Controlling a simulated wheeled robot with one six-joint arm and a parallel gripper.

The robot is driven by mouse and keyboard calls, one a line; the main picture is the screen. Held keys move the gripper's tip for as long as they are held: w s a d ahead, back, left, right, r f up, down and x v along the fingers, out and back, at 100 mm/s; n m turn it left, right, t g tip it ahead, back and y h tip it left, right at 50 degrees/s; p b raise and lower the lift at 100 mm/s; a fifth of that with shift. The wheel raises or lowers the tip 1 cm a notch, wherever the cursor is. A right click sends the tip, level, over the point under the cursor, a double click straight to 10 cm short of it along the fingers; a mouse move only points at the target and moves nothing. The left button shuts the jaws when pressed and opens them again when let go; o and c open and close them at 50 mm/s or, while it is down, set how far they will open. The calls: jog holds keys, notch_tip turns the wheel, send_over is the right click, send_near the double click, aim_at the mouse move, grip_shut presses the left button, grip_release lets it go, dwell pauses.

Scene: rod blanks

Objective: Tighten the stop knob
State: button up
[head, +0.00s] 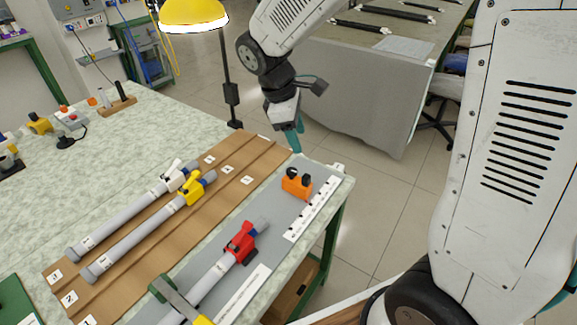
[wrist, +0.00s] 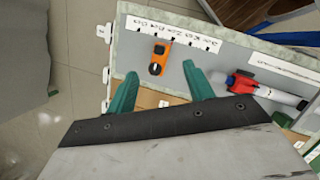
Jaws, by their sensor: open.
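An orange stop block (head: 297,186) with a black knob (head: 292,174) on top sits on the grey strip near the table's right end, beside a white printed scale. In the wrist view the orange block (wrist: 158,57) lies just beyond and between my fingertips, with its dark knob (wrist: 155,69) facing me. My gripper (head: 297,142) has teal fingers, spread open and empty, pointing down. It hangs above and beyond the table's far right corner, apart from the block. The fingers also show in the wrist view (wrist: 161,74).
A grey rod with a red clamp (head: 240,243) lies on the same grey strip. Two more rods with white (head: 180,174) and yellow (head: 196,188) clamps lie on the brown board (head: 130,249). A yellow lamp (head: 194,14) stands behind. Open floor lies right of the table.

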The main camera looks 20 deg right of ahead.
aim_at(291, 170)
jog(key=w+f+n, duration=0.1)
jog(key=f, duration=0.4)
jog(key=w+f+n, duration=0.1)
jog(key=w+f, duration=0.1)
jog(key=f, duration=0.2)
jog(key=w+f+n, duration=0.1)
jog(key=f, duration=0.4)
jog(key=shift+w+f+n+h, duration=0.3)
jog(key=shift+w+n+h, duration=0.1)
jog(key=c, duration=1)
